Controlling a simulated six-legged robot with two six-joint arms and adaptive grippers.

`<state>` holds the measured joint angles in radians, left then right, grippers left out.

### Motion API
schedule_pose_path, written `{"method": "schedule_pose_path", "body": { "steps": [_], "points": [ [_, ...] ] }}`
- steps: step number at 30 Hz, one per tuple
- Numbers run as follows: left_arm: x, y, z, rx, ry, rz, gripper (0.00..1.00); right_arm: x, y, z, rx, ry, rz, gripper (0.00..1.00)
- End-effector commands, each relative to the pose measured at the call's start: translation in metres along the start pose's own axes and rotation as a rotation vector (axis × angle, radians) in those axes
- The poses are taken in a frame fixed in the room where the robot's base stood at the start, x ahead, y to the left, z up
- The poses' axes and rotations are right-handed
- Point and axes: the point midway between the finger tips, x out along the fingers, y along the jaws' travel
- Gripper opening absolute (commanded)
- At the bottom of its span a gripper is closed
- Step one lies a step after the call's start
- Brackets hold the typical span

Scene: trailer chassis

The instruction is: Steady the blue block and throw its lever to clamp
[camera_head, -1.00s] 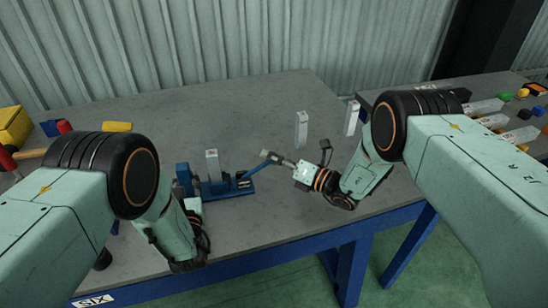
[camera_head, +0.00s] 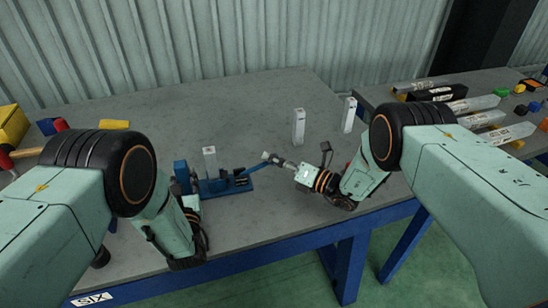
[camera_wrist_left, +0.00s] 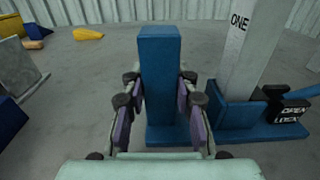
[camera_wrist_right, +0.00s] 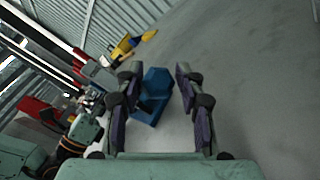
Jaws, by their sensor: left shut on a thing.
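The blue block (camera_head: 215,187) stands on the grey table with a pale upright bar (camera_head: 210,160) in it. The bar is marked ONE in the left wrist view (camera_wrist_left: 240,45). My left gripper (camera_wrist_left: 158,103) is shut on the block's tall blue end post (camera_wrist_left: 160,75). In the head view my left arm hides most of that gripper. The blue lever (camera_head: 255,167) slants up and right from the block's right end, beside a black OPEN/LOCK label (camera_wrist_left: 290,112). My right gripper (camera_wrist_right: 153,100) is open, with the blue lever end (camera_wrist_right: 155,92) between its fingers. Contact there is unclear.
Two pale upright bars (camera_head: 298,127) (camera_head: 349,115) stand behind my right gripper. Yellow (camera_head: 114,124) and red pieces lie at the left. A second table (camera_head: 515,100) at the right holds pale bars and small coloured parts. The back middle of the table is clear.

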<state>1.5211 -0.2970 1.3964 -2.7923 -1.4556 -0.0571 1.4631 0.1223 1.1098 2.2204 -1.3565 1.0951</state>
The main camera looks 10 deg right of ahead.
Motion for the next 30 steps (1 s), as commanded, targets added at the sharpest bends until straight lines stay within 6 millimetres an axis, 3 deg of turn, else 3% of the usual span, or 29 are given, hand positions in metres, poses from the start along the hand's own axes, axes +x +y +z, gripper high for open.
{"method": "schedule_pose_path", "body": {
  "steps": [6,17,30],
  "points": [
    [0.001,0.002,0.001,0.0,-0.004,0.005,0.0,0.0,0.0,-0.001,0.001,0.001,0.0,0.53],
    [0.001,0.001,0.001,0.0,-0.003,0.003,0.0,-0.005,0.0,0.001,0.001,-0.001,0.001,0.53],
    [0.0,0.0,0.001,0.0,-0.002,0.001,0.0,-0.087,-0.001,0.001,0.003,-0.003,-0.001,0.53]
  ]
}}
